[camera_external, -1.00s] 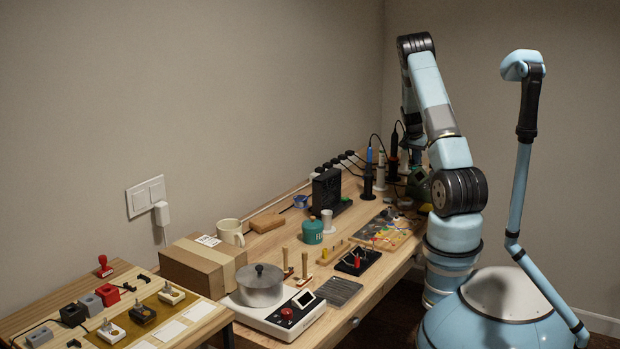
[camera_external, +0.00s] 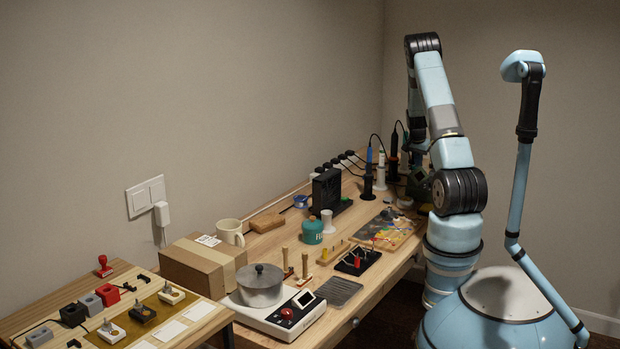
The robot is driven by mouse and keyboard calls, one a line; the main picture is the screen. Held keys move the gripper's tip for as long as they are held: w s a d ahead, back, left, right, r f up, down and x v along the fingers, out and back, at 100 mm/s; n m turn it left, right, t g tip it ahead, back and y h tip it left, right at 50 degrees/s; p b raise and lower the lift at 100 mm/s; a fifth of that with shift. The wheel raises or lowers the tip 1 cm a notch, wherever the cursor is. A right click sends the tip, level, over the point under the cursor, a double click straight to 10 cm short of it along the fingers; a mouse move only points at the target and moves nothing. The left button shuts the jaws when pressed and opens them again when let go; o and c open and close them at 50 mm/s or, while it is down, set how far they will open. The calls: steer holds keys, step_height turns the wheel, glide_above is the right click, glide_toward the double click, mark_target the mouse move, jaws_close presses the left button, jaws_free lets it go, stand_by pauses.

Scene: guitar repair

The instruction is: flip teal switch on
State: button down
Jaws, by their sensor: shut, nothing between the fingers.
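I cannot make out a teal switch in this view. The only clearly teal thing on the bench is a small lidded tin (camera_external: 312,232), which stands mid-bench. A black block with small red and pale upright parts (camera_external: 358,261) sits near the front edge. My arm reaches up from the base and bends down over the far right end of the bench. My gripper is hidden behind my own arm links and the clutter there, so its fingers and whatever is near them do not show.
A steel pot (camera_external: 260,285) on a white scale, a cardboard box (camera_external: 203,266) and a mug (camera_external: 230,232) fill the near bench. Upright tools (camera_external: 368,175) and a black rack (camera_external: 327,190) stand further back. A multicoloured board (camera_external: 390,232) lies near the front edge.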

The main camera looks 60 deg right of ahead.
steer(key=shift+w, duration=0.15)
steer(key=shift+w+r, duration=0.1)
steer(key=shift+w, duration=0.55)
steer(key=shift+r, duration=0.6)
steer(key=s+v, duration=0.2)
steer(key=v, duration=1)
steer(key=shift+d+r, duration=0.3)
steer(key=shift+s, duration=0.1)
